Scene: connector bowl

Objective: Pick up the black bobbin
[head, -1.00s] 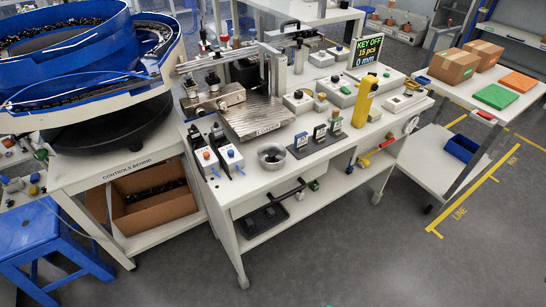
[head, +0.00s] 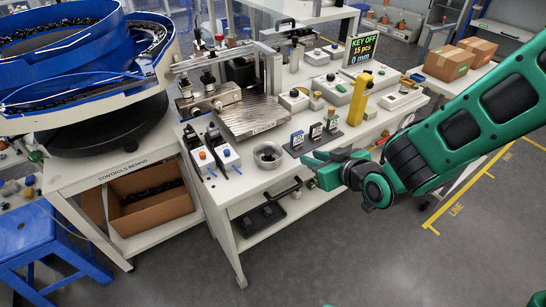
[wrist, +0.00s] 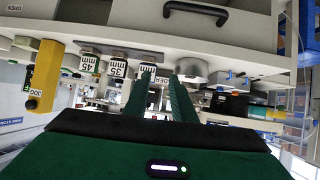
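A dark rack (head: 322,144) on the table holds a row of small pieces with white labels. The middle piece has a dark top and looks like the black bobbin (head: 315,131), between a blue-topped one (head: 297,139) and a green-topped one (head: 331,121). In the wrist view the middle label reads 35 mm (wrist: 118,69); the bobbin itself is hard to make out there. My gripper (head: 309,168) is in front of the rack, near the table's front edge, apart from the bobbins. In the wrist view its two fingers (wrist: 158,80) are spread with nothing held between them.
A round metal bowl (head: 268,155) stands left of the rack. A yellow post (head: 360,97) stands to the right. A metal fixture (head: 255,115) is behind. A dark handle (head: 285,191) juts from the table's front.

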